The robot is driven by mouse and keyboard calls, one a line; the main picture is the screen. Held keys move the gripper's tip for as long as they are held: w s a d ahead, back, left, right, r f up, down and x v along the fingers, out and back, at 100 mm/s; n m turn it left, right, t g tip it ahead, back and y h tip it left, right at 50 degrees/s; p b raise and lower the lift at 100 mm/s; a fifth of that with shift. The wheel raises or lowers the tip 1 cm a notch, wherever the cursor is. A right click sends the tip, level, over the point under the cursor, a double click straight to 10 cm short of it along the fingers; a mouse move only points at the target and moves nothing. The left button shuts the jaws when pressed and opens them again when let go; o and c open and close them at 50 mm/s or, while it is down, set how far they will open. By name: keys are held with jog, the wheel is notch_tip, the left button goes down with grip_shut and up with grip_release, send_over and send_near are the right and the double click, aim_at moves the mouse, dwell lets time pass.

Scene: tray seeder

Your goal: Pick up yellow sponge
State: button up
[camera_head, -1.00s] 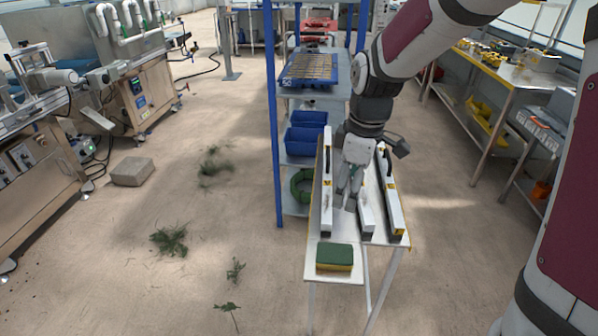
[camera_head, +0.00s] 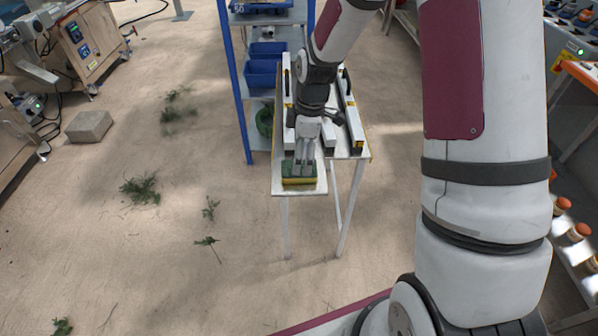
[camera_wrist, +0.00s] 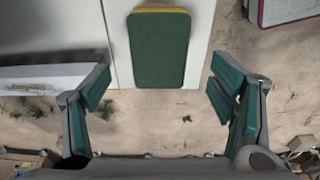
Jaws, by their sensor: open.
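The yellow sponge (camera_head: 299,183) has a green top layer and lies flat on the near end of a narrow white table (camera_head: 340,152). In the wrist view the sponge (camera_wrist: 159,48) shows its green face with a thin yellow edge, above and between my fingers. My gripper (camera_head: 303,156) is above the sponge, fingers pointing down. In the wrist view my gripper (camera_wrist: 158,88) is open, with green-padded fingers spread wider than the sponge and nothing between the tips. Whether the fingertips touch the sponge cannot be told.
White rails (camera_head: 352,120) stand on the table behind the sponge. A blue-framed shelf (camera_head: 234,85) with blue bins (camera_head: 262,73) stands close on the left. A grey block (camera_head: 89,126) and plant scraps (camera_head: 140,189) lie on the floor.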

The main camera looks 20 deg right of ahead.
jog(key=shift+w+a+f+b, duration=0.1)
jog(key=shift+f+b, duration=0.1)
jog(key=shift+f, duration=1.15)
jog(key=shift+a+f+b, duration=0.1)
jog(key=shift+f+b, duration=0.05)
jog(key=shift+f, duration=1.15)
jog(key=c, duration=0.8)
